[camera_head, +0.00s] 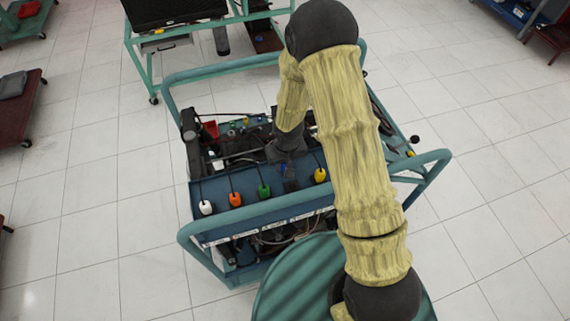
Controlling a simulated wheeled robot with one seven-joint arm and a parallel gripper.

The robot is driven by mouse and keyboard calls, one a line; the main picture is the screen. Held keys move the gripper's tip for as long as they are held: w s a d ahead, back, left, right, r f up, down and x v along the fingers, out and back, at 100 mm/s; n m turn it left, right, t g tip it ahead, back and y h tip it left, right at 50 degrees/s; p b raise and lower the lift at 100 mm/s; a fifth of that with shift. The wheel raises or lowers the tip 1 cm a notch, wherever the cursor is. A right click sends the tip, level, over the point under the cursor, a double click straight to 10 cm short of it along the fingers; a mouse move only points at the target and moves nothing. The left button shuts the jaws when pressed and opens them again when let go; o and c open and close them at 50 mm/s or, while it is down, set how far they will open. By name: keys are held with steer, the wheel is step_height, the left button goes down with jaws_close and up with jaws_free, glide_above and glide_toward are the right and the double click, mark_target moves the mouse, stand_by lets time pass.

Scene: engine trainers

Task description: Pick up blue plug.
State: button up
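The blue plug (283,168) shows only as a small blue patch beside my gripper, and most of it is hidden.
A white plug (206,208), an orange plug (235,199) and a green plug (264,191) sit left of my gripper, a yellow plug (320,175) right. A teal tube rail (300,206) runs along the trainer's front.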

steer(key=shift+c, duration=1.1)
step_height(320, 180, up, 10)
steer(key=shift+r+b, duration=0.1)
steer(key=shift+b, duration=0.4)
